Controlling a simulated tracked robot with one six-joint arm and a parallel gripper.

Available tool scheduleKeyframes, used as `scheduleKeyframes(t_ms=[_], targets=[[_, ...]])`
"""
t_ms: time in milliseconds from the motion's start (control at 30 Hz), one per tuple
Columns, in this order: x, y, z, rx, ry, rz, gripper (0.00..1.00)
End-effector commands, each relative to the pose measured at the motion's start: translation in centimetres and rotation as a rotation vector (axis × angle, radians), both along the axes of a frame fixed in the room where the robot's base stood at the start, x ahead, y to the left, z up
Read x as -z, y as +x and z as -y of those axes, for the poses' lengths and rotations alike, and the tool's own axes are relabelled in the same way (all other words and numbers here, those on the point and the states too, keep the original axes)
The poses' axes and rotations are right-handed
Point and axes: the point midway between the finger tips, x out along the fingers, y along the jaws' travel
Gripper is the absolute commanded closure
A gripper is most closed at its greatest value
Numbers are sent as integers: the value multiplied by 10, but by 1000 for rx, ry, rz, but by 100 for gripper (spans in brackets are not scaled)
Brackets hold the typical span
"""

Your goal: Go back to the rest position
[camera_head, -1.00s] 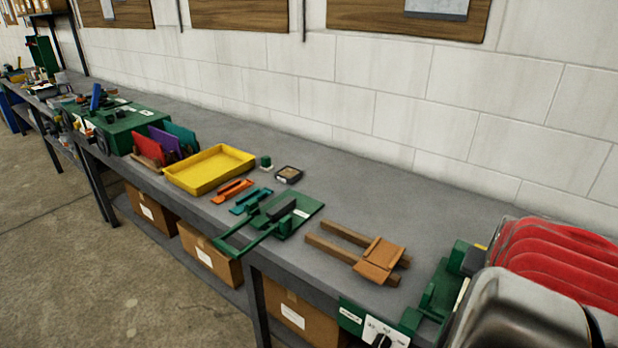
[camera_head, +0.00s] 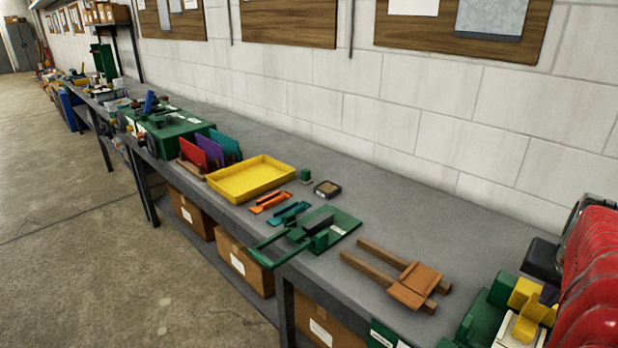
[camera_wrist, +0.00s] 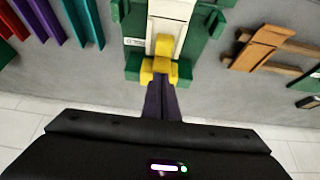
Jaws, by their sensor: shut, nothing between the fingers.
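My gripper (camera_wrist: 163,100) shows in the wrist view with its dark fingers together and nothing between them. Its tips point at a yellow clamp-like piece (camera_wrist: 160,62) on a green fixture (camera_wrist: 197,40) with a white plate. The tips overlap the lower edge of the yellow piece in the picture; I cannot tell whether they touch. In the head view the yellow piece (camera_head: 527,308) sits on the green fixture (camera_head: 480,318) at the lower right.
The long grey bench (camera_head: 400,213) runs along a block wall. On it are a wooden piece (camera_head: 415,285), a green plate with handles (camera_head: 340,228), a yellow tray (camera_head: 250,196) and coloured upright panels (camera_head: 210,150). Red ribbed shapes (camera_head: 597,275) fill the right edge. Floor at left is clear.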

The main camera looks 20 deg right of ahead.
Motion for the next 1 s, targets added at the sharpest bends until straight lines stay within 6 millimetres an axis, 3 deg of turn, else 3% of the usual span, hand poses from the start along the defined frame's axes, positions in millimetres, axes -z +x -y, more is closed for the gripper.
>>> scheduleKeyframes(t_ms=[200,567,767,1000], targets=[[-8,0,0,0,-2,1,100],[-3,7,-8,-21,21,-6,100],[22,33,-56,-125,148,-49,100],[52,57,-140,-301,353,-143,100]])
